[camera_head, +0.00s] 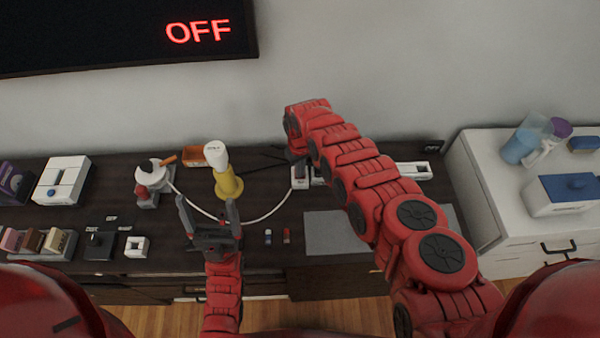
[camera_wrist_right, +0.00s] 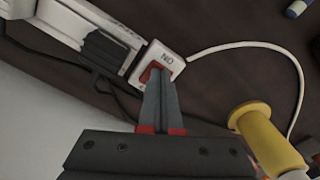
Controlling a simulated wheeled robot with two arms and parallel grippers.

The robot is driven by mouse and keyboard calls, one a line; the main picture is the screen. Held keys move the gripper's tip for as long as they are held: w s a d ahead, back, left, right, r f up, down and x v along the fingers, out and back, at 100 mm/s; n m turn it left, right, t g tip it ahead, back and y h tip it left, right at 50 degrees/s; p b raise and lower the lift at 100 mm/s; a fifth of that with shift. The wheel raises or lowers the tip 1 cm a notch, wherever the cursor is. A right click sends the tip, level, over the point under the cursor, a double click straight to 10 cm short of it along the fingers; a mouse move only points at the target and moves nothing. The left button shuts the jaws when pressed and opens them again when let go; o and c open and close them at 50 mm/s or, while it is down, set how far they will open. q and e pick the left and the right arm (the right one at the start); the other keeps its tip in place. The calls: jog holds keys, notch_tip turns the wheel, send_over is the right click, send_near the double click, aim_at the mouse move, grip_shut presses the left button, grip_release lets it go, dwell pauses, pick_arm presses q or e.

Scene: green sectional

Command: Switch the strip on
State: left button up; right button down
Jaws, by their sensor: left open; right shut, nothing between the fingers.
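The white power strip (camera_head: 412,171) lies along the back of the dark cabinet, partly hidden behind my right arm. Its switch end (camera_head: 300,183) shows left of that arm. In the right wrist view the switch end (camera_wrist_right: 176,66) bears an "ON" label and a red rocker switch (camera_wrist_right: 150,72). My right gripper (camera_wrist_right: 158,82) is shut and empty, its fingertips at the red rocker and covering part of it. I cannot tell whether they touch or press it. My left gripper (camera_head: 208,215) is open and empty above the cabinet's front, left of the strip.
The wall screen (camera_head: 120,35) reads "OFF" in red. A white-topped yellow object (camera_head: 228,182) stands left of the switch end; it also shows in the wrist view (camera_wrist_right: 254,125). A white cable (camera_head: 285,213) curves across the cabinet. A grey mat (camera_head: 330,232) lies in front.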

jog(key=shift+f, duration=0.25)
jog(key=shift+r, duration=0.1)
notch_tip(320, 180, up, 7)
jog(key=p, duration=0.6)
dwell(0.4)
